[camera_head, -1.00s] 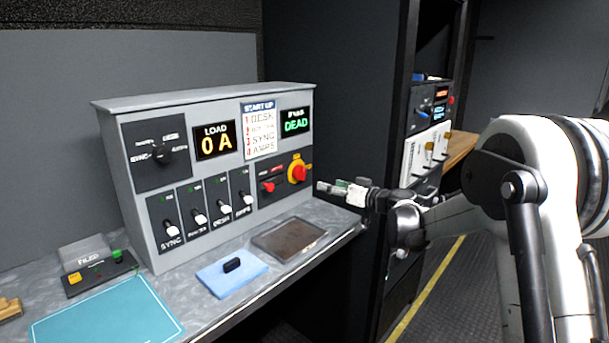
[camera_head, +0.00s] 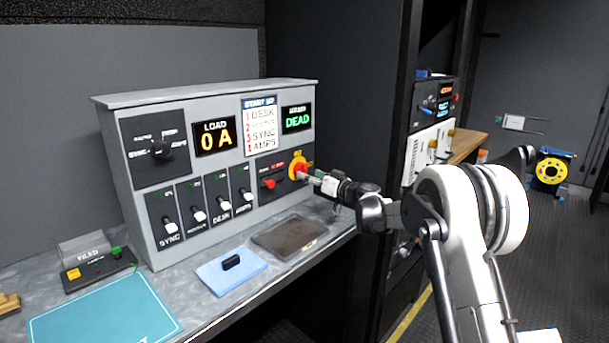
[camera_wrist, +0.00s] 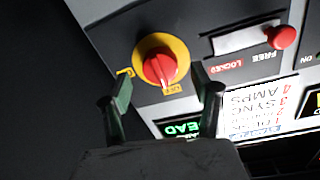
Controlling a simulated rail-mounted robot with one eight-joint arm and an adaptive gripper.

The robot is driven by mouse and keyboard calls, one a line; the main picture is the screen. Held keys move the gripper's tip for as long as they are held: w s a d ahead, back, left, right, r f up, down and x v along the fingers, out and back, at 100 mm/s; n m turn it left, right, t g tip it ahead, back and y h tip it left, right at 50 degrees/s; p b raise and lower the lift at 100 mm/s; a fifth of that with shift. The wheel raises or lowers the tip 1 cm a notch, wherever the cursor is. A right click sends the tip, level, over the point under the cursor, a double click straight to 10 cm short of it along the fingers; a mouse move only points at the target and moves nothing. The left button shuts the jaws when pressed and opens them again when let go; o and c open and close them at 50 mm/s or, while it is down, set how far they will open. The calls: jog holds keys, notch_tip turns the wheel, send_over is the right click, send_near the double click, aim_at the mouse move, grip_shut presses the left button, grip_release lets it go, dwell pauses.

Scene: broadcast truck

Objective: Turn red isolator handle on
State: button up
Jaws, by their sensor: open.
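The red isolator handle (camera_head: 298,169) is a rotary knob on a yellow round plate, at the right end of the grey console. In the wrist view the red handle (camera_wrist: 160,68) sits on its yellow plate (camera_wrist: 141,47), its grip pointing down the picture towards a small yellow label. My gripper (camera_head: 310,177) is in front of the handle. In the wrist view my gripper (camera_wrist: 161,88) is open, with one finger on each side of the handle's lower end. I cannot tell whether the fingers touch it.
A red slider knob (camera_wrist: 282,37), with FREE and LOCKED lettering below it, is beside the handle. The supply display (camera_head: 296,119) reads DEAD and the load display (camera_head: 215,138) reads 0 A. A dark tray (camera_head: 290,236) and blue cloth (camera_head: 212,280) lie on the desk below.

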aim_at(305, 172)
jog(key=shift+x, duration=1.75)
jog(key=shift+c, duration=0.5)
jog(key=c, duration=1.1)
jog(key=shift+o, duration=0.2)
